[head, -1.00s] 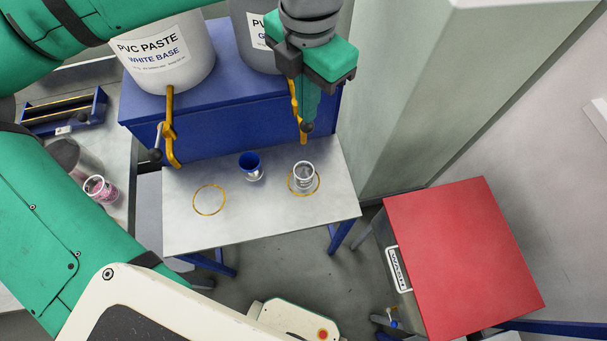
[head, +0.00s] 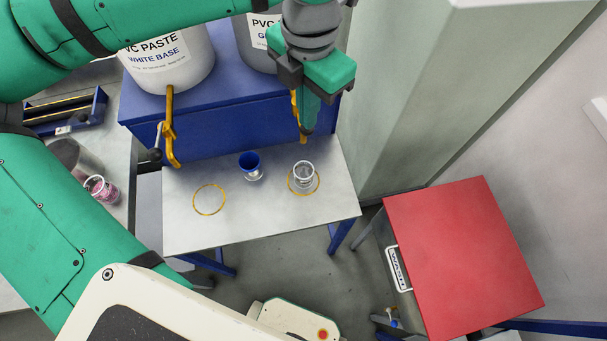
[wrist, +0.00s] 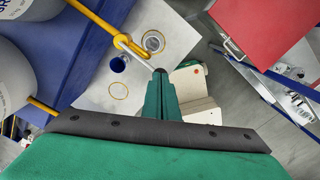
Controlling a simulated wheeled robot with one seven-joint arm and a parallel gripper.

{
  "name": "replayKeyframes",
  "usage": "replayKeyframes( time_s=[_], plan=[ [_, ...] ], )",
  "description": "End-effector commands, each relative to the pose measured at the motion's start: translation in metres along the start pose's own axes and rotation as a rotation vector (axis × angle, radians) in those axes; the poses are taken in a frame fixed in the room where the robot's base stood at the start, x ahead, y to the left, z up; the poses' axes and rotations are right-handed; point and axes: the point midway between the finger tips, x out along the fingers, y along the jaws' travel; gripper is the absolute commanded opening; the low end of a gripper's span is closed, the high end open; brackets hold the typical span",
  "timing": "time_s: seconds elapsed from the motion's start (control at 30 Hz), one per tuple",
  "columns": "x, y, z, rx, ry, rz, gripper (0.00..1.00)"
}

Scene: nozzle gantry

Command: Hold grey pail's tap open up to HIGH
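The grey pail (head: 262,50) stands on the blue stand at the back, its label partly hidden behind my gripper. Its yellow tap (head: 302,130) hangs over the table; in the wrist view the tap (wrist: 122,42) has a pale lever ending in a dark knob (wrist: 159,73). My gripper (head: 308,130) is at this lever; its green fingers (wrist: 160,80) look closed around the knob. A clear cup (head: 303,174) stands upright below the tap, inside a yellow ring. Its marks and fill level are too small to read, and I see no clear stream.
The white pail (head: 165,62) has its own yellow tap (head: 170,135) over an empty yellow ring (head: 209,200). A red-topped cabinet (head: 465,255) is at right. A cup with pink contents (head: 100,188) stands at left.

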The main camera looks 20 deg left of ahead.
Motion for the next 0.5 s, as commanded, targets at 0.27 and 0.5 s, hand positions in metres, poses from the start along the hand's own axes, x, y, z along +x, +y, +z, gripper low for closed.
replayKeyframes(
  time_s=[0.27,0.5],
  plan=[
    [0.0099,0.0020,-0.0013,-0.006,-0.001,0.000,0.00],
    [0.0068,0.0021,-0.0012,-0.006,0.000,0.001,0.00]
  ],
)
